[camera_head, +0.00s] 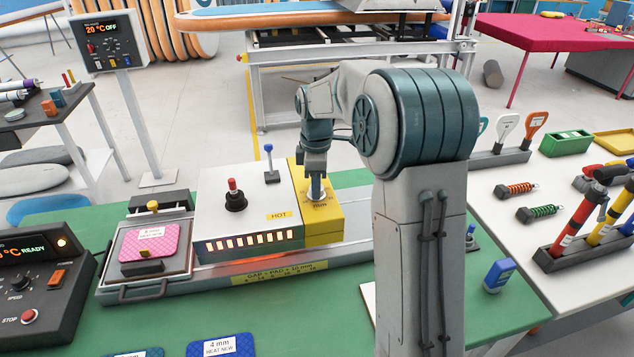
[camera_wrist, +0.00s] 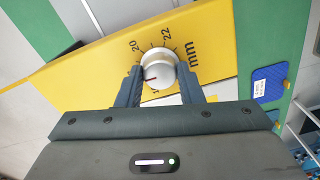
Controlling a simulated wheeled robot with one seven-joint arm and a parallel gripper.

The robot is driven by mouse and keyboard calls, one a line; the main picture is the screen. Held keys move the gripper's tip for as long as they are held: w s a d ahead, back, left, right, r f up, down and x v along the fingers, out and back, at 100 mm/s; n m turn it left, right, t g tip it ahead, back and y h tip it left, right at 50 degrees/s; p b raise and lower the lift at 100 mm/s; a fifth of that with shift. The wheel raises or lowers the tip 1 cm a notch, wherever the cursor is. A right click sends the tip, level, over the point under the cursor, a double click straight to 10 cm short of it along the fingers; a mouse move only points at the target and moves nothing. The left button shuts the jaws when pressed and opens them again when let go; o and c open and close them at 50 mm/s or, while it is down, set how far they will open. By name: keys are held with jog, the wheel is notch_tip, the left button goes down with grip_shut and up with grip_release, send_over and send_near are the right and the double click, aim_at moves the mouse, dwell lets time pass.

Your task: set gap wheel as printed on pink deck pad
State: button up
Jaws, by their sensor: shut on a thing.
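The gap wheel (camera_wrist: 158,70) is a round silver knob on the yellow end block (camera_head: 323,232) of the heater machine. Its dial has "mm", 20 and 22 visible in the wrist view; the lower numbers are partly hidden by a finger. The wheel's red mark points to the left side, below the 20. My gripper (camera_wrist: 160,90) is shut on the wheel, one finger on each side; it also shows in the head view (camera_head: 316,190). The pink deck pad (camera_head: 165,241) lies in the tray at the machine's left, with a white label reading "mm HEAT NEW"; its number is too small to read surely.
A yellow strip (camera_head: 280,275) on the machine's front reads "GAP = PAD + 10 mm". The machine is marked HOT, with a glowing slot below. A control box (camera_head: 40,285) reading READY stands at left. A blue pad (camera_head: 221,346) labelled 4 mm lies in front.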

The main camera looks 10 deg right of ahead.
jog(key=shift+r, duration=0.1)
jog(key=o, duration=1)
jog(key=shift+c, duration=0.2)
notch_tip(320, 180, up, 14)
jog(key=s+f+m+t, duration=0.1)
jog(key=s+f+m, duration=0.2)
jog(key=s, duration=0.6)
jog(key=s+f+m+t, duration=0.1)
jog(key=s+f+m, duration=0.3)
jog(key=s+m, duration=0.3)
jog(key=s+f+m+t, duration=0.1)
jog(key=s+f+m, duration=0.2)
jog(key=s, duration=0.9)
jog(key=shift+s+d+f+m, duration=0.15)
jog(key=shift+f+m, duration=0.1)
jog(key=shift+m, duration=0.75)
